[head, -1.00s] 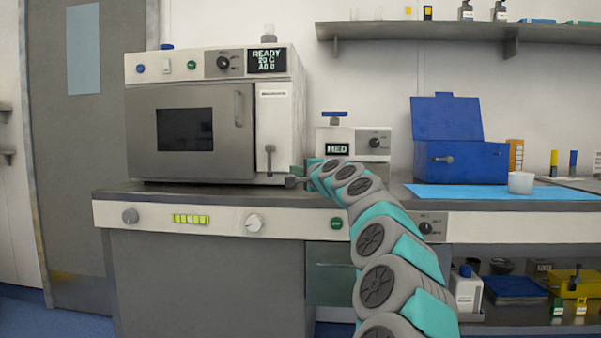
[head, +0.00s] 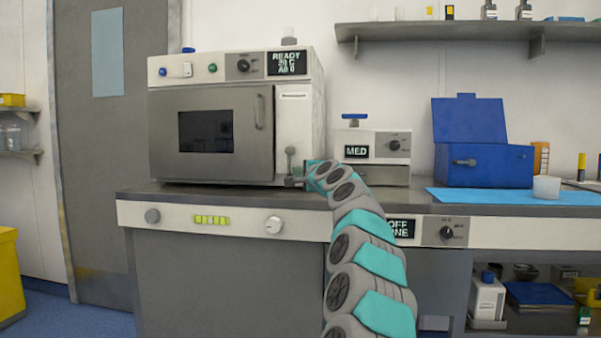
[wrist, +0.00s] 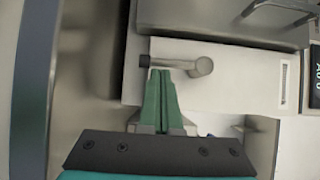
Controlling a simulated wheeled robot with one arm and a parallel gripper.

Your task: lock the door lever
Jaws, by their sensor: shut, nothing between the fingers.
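The door lever (head: 290,158) is a grey bar with a round pivot, on the pale panel right of the closed door (head: 235,125) of the white sterilizer (head: 305,110). It hangs straight down from its pivot. In the wrist view, turned on its side, the lever (wrist: 178,63) runs left from its pivot to a dark tip. My gripper (head: 294,182) is at the lever's lower end. In the wrist view my gripper (wrist: 160,74) has its green fingers together and empty, their tips at the lever's free half, on its right side in the room. I cannot tell whether they touch.
The door handle (head: 259,112) is left of the lever. A small white unit reading MED (head: 370,142) stands right of the sterilizer, behind my arm. A blue box (head: 484,160) is further right on the counter (head: 140,192). A yellow bin (head: 8,275) is at far left.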

